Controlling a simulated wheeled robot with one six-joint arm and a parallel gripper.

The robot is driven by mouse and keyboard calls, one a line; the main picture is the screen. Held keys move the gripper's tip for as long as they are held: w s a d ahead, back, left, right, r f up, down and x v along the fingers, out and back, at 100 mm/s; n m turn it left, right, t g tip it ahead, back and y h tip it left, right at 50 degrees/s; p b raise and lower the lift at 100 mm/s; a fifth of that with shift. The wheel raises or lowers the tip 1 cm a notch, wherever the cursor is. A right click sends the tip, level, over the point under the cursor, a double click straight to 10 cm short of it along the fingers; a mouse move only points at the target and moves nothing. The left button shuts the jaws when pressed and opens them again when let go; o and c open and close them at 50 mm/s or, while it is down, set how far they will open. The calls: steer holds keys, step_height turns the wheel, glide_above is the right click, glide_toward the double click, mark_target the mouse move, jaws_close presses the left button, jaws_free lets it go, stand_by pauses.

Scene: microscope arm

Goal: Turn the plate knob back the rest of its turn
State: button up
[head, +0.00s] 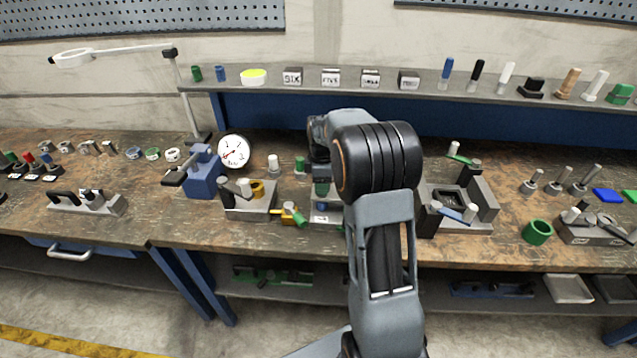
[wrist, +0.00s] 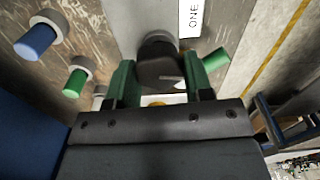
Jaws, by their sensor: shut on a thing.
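In the wrist view, the dark plate knob (wrist: 160,62) stands between the green fingertips of my gripper (wrist: 158,75). My gripper is shut on the knob, with one finger at each side. The knob stands by a grey plate (wrist: 138,18) with a white label (wrist: 190,18) reading ONE. In the head view, my arm covers most of this spot. A small white label (head: 321,218) shows there at the bench's front, left of my forearm. The knob's turn angle cannot be read.
In the wrist view, a blue peg (wrist: 38,38) and a green peg (wrist: 76,82) stand to the left, and a green handle (wrist: 216,60) lies close right of the fingers.

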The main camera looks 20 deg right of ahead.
steer(key=shift+f+n, duration=0.15)
steer(key=shift+n, duration=0.75)
steer(key=o, duration=0.9)
steer(key=shift+w, duration=0.1)
steer(key=shift+r, duration=0.35)
step_height(320, 180, up, 13)
steer(key=shift+r, duration=0.15)
